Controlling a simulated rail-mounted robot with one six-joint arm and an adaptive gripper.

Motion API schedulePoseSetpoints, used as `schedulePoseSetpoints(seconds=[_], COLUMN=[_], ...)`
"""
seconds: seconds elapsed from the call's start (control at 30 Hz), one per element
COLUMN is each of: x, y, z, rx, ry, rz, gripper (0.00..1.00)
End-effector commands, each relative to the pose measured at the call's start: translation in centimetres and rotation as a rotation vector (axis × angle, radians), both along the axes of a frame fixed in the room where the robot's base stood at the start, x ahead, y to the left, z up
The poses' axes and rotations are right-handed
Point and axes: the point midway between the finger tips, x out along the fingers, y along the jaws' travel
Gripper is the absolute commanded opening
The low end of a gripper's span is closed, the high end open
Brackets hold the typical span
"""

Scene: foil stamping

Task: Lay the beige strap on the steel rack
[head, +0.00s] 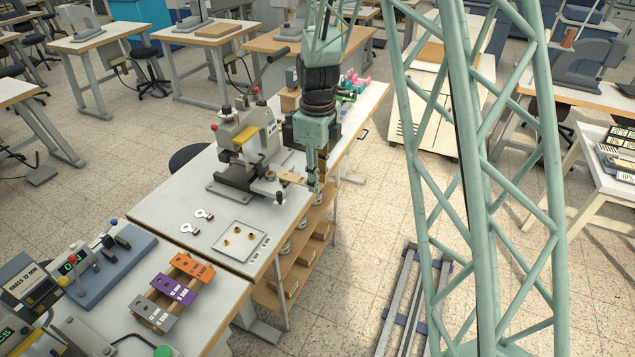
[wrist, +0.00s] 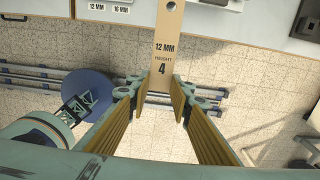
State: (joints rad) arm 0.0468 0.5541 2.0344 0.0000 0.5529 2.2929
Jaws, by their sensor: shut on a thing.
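The beige strap (wrist: 167,45) is a flat piece with a hole near its far end, printed "12 MM HEIGHT 4" in the wrist view. My gripper (wrist: 163,104) is shut on its near end. In the head view my gripper (head: 316,184) is beside the right edge of the grey table, and the strap (head: 291,178) points left from it towards the stamping press (head: 247,150). I cannot tell whether the strap touches the press.
A wooden stand (head: 150,315) with orange, purple and grey labelled pieces is on the front table. Tiled floor lies to the right.

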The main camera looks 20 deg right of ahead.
Motion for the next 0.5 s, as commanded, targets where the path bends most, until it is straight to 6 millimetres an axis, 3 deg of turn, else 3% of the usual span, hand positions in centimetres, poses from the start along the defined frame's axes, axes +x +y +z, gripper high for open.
schedulePoseSetpoints(seconds=[0.5], x=[0.01], y=[0.01], z=[0.59], rx=[0.0], ry=[0.0], rz=[0.0], gripper=[0.13])
